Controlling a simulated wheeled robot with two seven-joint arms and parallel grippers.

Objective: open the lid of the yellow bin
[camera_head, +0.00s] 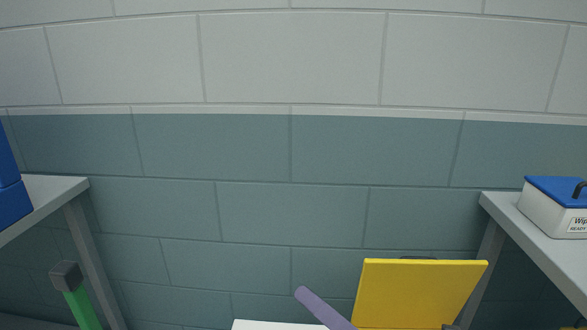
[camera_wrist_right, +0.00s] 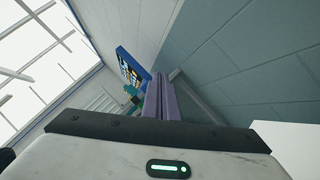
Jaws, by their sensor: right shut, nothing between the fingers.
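The yellow lid (camera_head: 418,292) of the bin shows at the bottom right of the head view. It stands raised, close to upright, with a broad flat face toward me. A dark handle shows just behind its top edge. The bin's body is below the picture and hidden. My right gripper (camera_head: 304,294) has purple fingers, left of the lid and apart from it at the tips. The fingers lie together, shut and empty, in the right wrist view (camera_wrist_right: 161,98).
A grey table (camera_head: 540,240) at right bears a white wipes box with a blue lid (camera_head: 556,201). Another grey table (camera_head: 50,194) at left bears a blue object (camera_head: 10,200). A block wall closes the back.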

